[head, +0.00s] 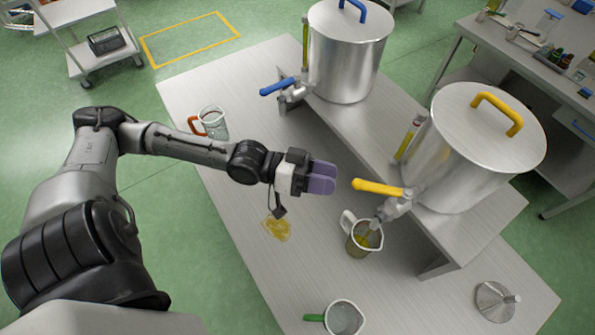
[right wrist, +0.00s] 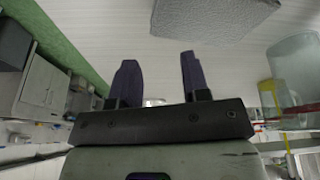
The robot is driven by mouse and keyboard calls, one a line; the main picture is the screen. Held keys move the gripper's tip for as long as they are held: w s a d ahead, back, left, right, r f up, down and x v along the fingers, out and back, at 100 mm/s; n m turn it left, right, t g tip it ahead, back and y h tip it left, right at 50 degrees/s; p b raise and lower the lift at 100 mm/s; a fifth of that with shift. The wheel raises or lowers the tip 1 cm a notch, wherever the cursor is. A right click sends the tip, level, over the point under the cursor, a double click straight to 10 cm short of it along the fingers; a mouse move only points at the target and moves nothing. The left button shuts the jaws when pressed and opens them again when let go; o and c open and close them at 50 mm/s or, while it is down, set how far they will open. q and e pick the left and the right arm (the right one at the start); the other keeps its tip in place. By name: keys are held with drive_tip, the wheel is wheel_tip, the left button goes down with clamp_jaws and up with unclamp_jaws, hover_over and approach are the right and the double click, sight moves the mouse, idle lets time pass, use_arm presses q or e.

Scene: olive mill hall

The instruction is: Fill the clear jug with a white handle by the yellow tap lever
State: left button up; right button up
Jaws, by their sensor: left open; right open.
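The clear jug with a white handle (head: 358,246) stands on the table under the yellow-handled tap, its handle toward the left. Yellow-green oil shows inside it; how full it is, I cannot tell exactly. The tap's spout (head: 378,217) points down at the jug's mouth. The yellow tap lever (head: 378,187) sticks out to the left from the right steel tank (head: 465,150). My left gripper (head: 322,178), with purple fingers, is open and empty, just left of the lever's tip and apart from it. My right gripper (right wrist: 158,82) is open and empty in the right wrist view.
A jug with a red-orange handle (head: 213,123) stands at the back left, a green-handled one (head: 344,318) at the front. A second tank (head: 345,55) has a blue lever (head: 277,87). A metal lid (head: 495,301) lies at right.

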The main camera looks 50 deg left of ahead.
use_arm(q)
drive_tip(key=shift+p+v, duration=0.55)
drive_tip(key=shift+v, duration=2.3)
drive_tip(key=shift+c, duration=0.3)
